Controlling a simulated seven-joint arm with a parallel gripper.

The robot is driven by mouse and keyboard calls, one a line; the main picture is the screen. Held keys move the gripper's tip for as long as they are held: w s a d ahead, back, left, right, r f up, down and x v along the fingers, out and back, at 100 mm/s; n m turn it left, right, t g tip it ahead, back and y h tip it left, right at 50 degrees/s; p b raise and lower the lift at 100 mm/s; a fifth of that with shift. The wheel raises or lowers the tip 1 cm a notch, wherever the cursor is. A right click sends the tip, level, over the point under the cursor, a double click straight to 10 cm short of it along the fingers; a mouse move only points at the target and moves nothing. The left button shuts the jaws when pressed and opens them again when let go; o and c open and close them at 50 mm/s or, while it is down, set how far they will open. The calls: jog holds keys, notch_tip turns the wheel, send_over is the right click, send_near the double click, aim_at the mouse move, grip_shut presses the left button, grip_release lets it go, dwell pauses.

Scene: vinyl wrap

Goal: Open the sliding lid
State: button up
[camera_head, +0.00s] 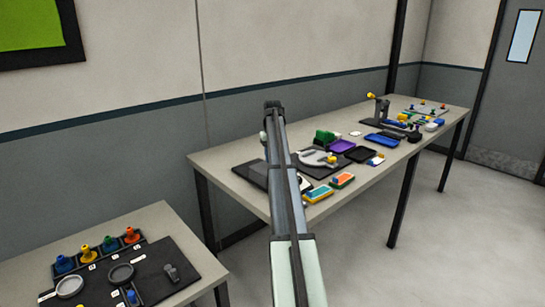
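I cannot pick out a sliding lid for certain at this size. Two small flat boxes lie at the near edge of the long table: one with a teal and orange top (318,194) and one with an orange top (342,181). Small blue parts show on them, but I cannot tell whether either has a lid or how it stands. My arm rises through the middle of the view and ends in a dark joint above the long table's left part. My gripper's fingers do not show; the arm hides what lies behind it.
The long table (225,166) carries a dark board, a purple tray (342,146), a black tray (361,155), a blue tray (382,140) and a crowded far end. A nearer table (148,221) at lower left holds several coloured knobs and dark round parts. Floor shows between the tables.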

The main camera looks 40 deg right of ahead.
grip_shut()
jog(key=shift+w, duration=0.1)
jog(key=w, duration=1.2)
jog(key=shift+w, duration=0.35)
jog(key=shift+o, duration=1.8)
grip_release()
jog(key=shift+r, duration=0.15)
